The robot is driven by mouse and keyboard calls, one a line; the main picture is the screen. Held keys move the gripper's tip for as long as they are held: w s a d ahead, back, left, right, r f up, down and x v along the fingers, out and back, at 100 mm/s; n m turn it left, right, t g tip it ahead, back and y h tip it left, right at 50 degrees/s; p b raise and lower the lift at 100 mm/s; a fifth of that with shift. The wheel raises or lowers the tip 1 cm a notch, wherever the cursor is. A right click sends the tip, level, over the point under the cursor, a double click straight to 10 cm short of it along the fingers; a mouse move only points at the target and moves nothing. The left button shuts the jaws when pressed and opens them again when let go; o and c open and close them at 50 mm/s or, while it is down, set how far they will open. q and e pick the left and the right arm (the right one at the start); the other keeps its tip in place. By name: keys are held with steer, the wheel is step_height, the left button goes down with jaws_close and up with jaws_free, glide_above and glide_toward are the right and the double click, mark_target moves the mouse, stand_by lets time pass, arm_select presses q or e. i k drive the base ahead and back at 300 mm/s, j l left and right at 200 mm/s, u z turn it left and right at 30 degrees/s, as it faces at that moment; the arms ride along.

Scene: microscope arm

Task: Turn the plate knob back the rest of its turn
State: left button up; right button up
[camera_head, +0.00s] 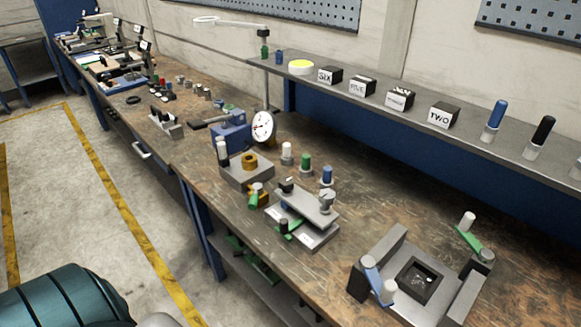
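A device with a tilted grey plate (308,204) on a flat grey base (318,240) stands mid-bench. A grey knob (327,199) is at the plate's right end and a small black block (287,184) at its upper left. A dark knob (284,225) with a green lever sits low at the front left. I cannot tell which is the plate knob, nor how far it is turned. Neither gripper shows in the head view. A teal ribbed part of my own arm or body fills the bottom left corner.
Left of it stands a grey block with a brass ring (249,160) and a round dial (263,128). A grey fixture with a black square socket (421,280) is at the right. White, green and blue-topped pegs (327,177) stand behind. A shelf (465,138) holds labelled blocks.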

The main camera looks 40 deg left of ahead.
mark_target(286, 183)
steer(key=k+l+u, duration=0.1)
steer(key=u, duration=1)
